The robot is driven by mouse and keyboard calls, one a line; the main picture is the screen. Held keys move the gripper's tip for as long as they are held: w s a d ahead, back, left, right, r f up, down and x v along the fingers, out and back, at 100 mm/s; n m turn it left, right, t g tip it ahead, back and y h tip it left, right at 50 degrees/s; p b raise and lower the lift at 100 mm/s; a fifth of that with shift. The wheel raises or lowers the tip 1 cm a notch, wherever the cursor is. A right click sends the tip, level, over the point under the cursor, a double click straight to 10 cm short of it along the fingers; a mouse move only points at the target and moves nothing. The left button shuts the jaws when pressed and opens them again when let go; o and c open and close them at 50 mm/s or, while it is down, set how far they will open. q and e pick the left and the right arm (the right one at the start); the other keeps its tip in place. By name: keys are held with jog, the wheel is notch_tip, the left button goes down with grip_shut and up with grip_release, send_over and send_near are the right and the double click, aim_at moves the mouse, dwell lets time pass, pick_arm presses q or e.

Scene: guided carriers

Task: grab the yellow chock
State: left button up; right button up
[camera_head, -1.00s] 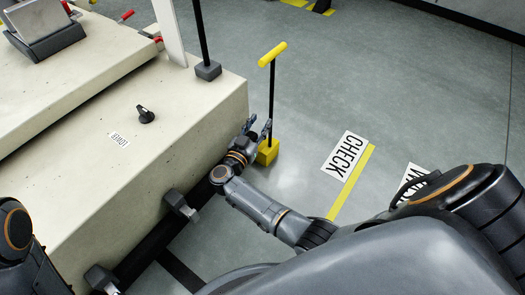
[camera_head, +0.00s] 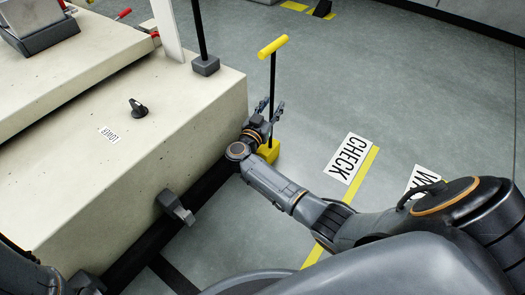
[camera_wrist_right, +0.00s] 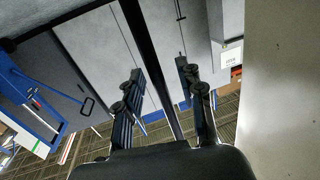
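The yellow chock (camera_head: 268,151) stands on the floor close to the end of the pale carrier (camera_head: 185,128). A thin black rod rises from it to a yellow crossbar handle (camera_head: 272,46). My right gripper (camera_head: 271,106) is at the rod, above the yellow block and below the crossbar. Its fingers are spread. In the right wrist view the rod (camera_wrist_right: 160,62) runs between the open fingers, with gaps beside it, and no grip on it shows. Part of the block is hidden behind my right wrist.
The carrier's side lies just left of my right wrist, with a grey bracket (camera_head: 176,207) low on it. A black post with a grey foot (camera_head: 206,65) stands on its top. Floor with a CHECK sign (camera_head: 351,158) and yellow line is open to the right.

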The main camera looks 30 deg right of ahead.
grip_shut()
jog(key=shift+w+r, duration=0.1)
jog(key=shift+r, duration=0.15)
